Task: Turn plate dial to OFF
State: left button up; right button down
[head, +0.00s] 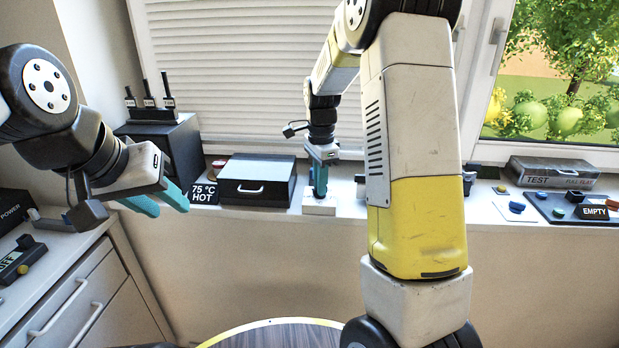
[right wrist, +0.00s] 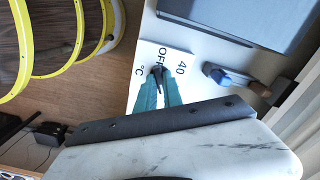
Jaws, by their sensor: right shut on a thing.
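The dial plate (head: 319,206) is a small white block on the window sill. The right wrist view shows its face (right wrist: 180,58) with the printed marks "OFF", "40" and "°C". My right gripper (head: 319,180) points down onto it, and its teal fingertips (right wrist: 159,78) are closed around a small dark dial (right wrist: 158,69) beside the "OFF" mark. The fingers cover much of the dial, so I cannot tell where it points. My left gripper (head: 165,202) is open and empty at the left, its teal fingers apart, well away from the plate.
A blue-ended object (right wrist: 222,77) lies close by. A "TEST" box (head: 554,172) and a dark tray (head: 548,211) are at the right. Drawers (head: 75,300) are at the lower left.

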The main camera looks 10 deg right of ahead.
jog(key=n, duration=0.4)
jog(key=shift+n, duration=0.3)
jog(key=n, duration=0.3)
jog(key=shift+n, duration=0.4)
jog(key=n, duration=1.2)
jog(key=shift+n, duration=0.3)
jog(key=n, duration=0.3)
jog(key=shift+n, duration=0.3)
jog(key=n, duration=0.3)
jog(key=shift+w+n, duration=0.1)
jog(key=shift+n, duration=0.2)
jog(key=shift+r+n, duration=0.1)
jog(key=shift+n, duration=1.8)
